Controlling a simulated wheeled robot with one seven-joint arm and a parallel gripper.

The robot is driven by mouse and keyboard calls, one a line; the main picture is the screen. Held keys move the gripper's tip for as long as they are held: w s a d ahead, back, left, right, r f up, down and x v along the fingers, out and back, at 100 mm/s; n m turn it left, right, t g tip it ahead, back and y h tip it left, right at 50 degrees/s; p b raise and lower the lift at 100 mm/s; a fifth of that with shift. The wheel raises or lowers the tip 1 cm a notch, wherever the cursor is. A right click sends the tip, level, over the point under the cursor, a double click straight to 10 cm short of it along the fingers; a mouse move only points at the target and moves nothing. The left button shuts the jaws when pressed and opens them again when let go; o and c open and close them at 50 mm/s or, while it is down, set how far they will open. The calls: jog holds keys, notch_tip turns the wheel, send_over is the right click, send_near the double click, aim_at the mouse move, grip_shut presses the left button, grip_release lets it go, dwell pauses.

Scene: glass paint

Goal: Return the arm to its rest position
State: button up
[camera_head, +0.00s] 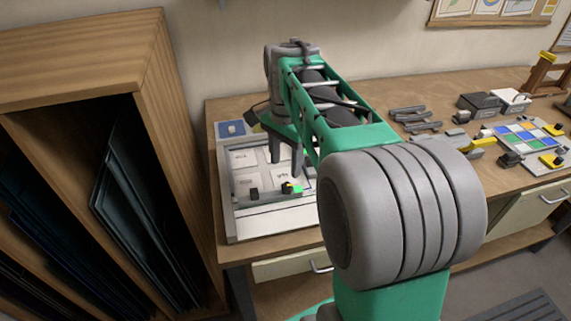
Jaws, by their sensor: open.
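My green and grey arm reaches from the lower right over the workbench (230,112) and bends down at its wrist. My gripper (286,158) points down over a light framed tray (232,228) on the left part of the bench. Its two grey fingers are apart and I see nothing held between them. Just below the fingers, a small black piece with yellow (287,188) and a bright green patch (297,189) sit on the tray. The arm hides part of the tray's right side and the bench behind it.
A wooden rack (85,60) with dark sheets stands close on the left. Grey bars (410,115), dark and white boxes (480,103) and a coloured glass panel (520,135) lie on the right of the bench. A wall board (490,18) hangs behind.

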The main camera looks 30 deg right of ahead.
jog(key=s+a+f+n+t, duration=0.1)
jog(key=s+a+f+n, duration=0.1)
jog(key=s+a+n, duration=0.1)
jog(key=s+a+f+n+t, duration=0.1)
jog(key=s+a+n, duration=0.2)
jog(key=n, duration=0.3)
jog(key=s+a+f+n+t, duration=0.1)
jog(key=s+a+f+n, duration=0.1)
jog(key=s+a+n, duration=0.1)
jog(key=shift+s+a+f+n, duration=0.2)
jog(key=shift+s+f+n, duration=0.1)
jog(key=shift+s+n, duration=0.35)
jog(key=shift+s+a+f+n, duration=0.1)
jog(key=shift+a+f+n, duration=0.05)
jog(key=shift+f+n, duration=0.15)
